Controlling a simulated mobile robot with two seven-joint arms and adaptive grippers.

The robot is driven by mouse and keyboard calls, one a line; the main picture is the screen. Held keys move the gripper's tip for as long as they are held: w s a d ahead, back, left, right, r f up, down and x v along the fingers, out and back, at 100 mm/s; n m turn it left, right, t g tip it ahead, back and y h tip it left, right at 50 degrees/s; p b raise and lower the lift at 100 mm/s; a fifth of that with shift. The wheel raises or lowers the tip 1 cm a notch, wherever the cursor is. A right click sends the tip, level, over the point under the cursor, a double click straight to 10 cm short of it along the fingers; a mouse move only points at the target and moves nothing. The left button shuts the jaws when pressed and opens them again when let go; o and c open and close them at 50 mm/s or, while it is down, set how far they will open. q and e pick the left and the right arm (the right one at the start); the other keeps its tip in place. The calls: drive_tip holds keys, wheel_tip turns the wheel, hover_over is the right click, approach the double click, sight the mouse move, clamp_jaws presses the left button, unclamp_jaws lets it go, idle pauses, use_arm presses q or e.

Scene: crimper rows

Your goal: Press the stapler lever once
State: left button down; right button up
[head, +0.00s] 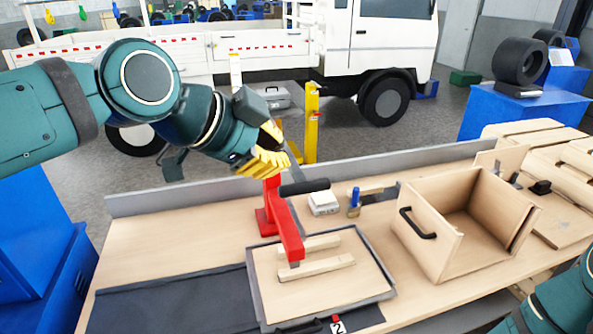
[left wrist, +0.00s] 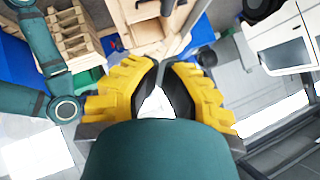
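The red stapler (head: 287,228) stands on the workbench, its base at the back and its long arm reaching forward over a pale board. A lever with a black grip (head: 305,187) sticks out to the right near its top. My left gripper (head: 265,162), with yellow fingers, is just above and behind the stapler, left of the black grip, apart from the grip. In the left wrist view its fingertips (left wrist: 162,64) are close together with nothing visible held. The stapler cannot be made out there. My right gripper is out of view; only part of the right arm shows.
A framed tray (head: 258,300) with wooden strips lies under the stapler arm. An open wooden box (head: 427,247) stands to the right. A white block (head: 323,203) and a blue padlock-like item (head: 354,203) sit behind. A dark mat (head: 180,305) lies at front left.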

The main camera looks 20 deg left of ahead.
use_arm(q)
approach(319, 187)
drive_tip(key=w+d, duration=0.2)
drive_tip(key=d, duration=0.1)
drive_tip(key=f, duration=0.1)
drive_tip(key=w+f, duration=0.1)
drive_tip(key=shift+w+f+b, duration=0.3)
drive_tip(key=shift+f, duration=0.1)
drive_tip(key=shift+w+a+f, duration=0.2)
drive_tip(key=shift+f, duration=0.25)
